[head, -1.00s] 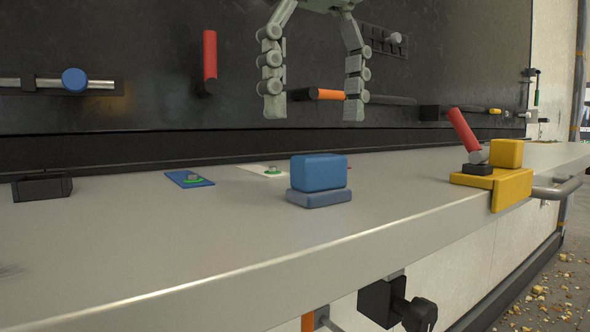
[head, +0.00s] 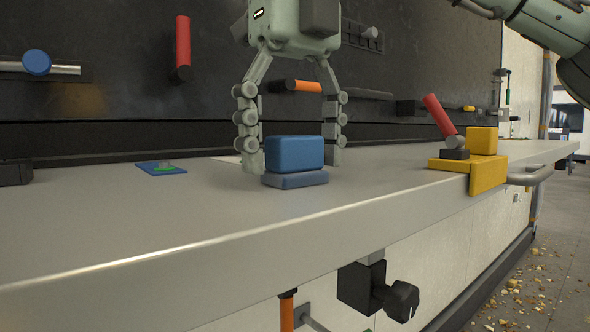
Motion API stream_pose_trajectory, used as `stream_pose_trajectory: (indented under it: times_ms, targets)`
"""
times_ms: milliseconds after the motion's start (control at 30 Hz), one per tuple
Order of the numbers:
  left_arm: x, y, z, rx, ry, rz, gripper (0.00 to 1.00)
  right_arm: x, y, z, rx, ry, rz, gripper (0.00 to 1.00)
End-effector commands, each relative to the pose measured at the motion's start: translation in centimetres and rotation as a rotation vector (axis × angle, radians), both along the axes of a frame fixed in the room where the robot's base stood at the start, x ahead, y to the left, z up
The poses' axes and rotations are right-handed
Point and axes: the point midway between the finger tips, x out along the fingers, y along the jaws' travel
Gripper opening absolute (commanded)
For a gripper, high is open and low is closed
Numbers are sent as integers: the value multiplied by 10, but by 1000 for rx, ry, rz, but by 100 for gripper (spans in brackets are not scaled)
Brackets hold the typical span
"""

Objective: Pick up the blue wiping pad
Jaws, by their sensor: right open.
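The blue wiping pad (head: 295,153) sits on the grey bench top, with a bright blue block on a flatter, duller blue base. My right gripper (head: 292,165) points down over the pad with its fingers spread. One finger is left of the pad and the other is at its right, partly behind it. The fingertips are low, near the bench surface. The gripper is open and not closed on the pad; whether a finger touches it I cannot tell. My left gripper is not in view.
A yellow clamp-like block with a red handle (head: 470,172) stands to the right on the bench (head: 390,190). A small blue plate (head: 161,168) lies to the left. A dark wall panel with red and orange handles rises behind. The bench between plate and front edge is clear.

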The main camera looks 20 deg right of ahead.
Motion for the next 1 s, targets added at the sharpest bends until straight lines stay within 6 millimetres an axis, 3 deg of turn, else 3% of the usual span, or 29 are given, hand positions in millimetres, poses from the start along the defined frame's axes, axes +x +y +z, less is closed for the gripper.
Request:
stream_pose_trajectory:
  times_ms: [200, 600, 1000]
  targets:
    - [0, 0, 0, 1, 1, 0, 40, 0, 0, 0, 0, -1, 0, 73]
    - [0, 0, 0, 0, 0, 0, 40, 0, 0, 0, 0, -1, 1, 24]
    - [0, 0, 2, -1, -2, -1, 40, 0, 0, 9, 0, -1, 1, 22]
